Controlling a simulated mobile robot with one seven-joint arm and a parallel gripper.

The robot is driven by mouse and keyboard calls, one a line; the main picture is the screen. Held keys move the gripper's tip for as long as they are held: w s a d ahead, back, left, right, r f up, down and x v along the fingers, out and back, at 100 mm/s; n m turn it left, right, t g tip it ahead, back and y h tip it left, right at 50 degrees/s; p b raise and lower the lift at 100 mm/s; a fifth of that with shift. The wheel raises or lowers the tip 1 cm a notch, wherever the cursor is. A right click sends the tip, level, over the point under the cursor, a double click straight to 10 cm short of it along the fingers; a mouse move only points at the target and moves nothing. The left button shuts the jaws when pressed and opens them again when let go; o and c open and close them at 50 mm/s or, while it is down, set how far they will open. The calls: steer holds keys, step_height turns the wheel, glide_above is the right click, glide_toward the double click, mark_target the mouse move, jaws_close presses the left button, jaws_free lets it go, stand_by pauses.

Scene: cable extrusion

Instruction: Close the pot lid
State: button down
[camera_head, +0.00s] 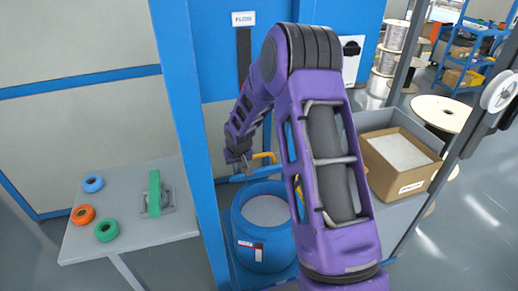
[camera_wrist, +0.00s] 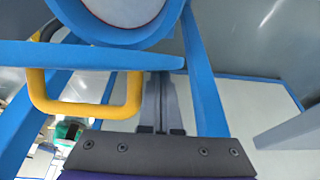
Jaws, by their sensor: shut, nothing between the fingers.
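The blue pot (camera_head: 238,226) stands open below my arm, with pale grey material inside. It also shows at the top of the wrist view (camera_wrist: 165,22). The blue lid (camera_wrist: 95,55) appears nearly edge-on as a flat bar in the wrist view, beside the pot's rim. A yellow handle (camera_wrist: 85,107) sticks out from the lid; it also shows behind the pot in the head view (camera_head: 264,156). My gripper (camera_wrist: 160,78) is shut and empty, beside the handle, with its tips close to the lid's edge. I cannot tell whether they touch. My arm hides the pot's right side.
A blue post (camera_head: 190,150) stands left of the pot. A grey table (camera_head: 120,200) beyond it holds blue, orange and green rings and a green-handled tool. A cardboard box (camera_head: 402,165) sits on a surface at the right. Cable spools stand behind it.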

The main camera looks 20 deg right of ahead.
steer(key=shift+s+f, duration=0.6)
steer(key=shift+s, duration=0.25)
steer(key=s+f, duration=0.5)
steer(key=f, duration=0.4)
steer(key=shift+s+f, duration=0.2)
steer(key=shift+f, duration=0.1)
steer(key=shift+r, duration=0.1)
step_height(320, 180, up, 9)
steer(key=p, duration=0.5)
steer(key=shift+p, duration=0.35)
stand_by(0.4)
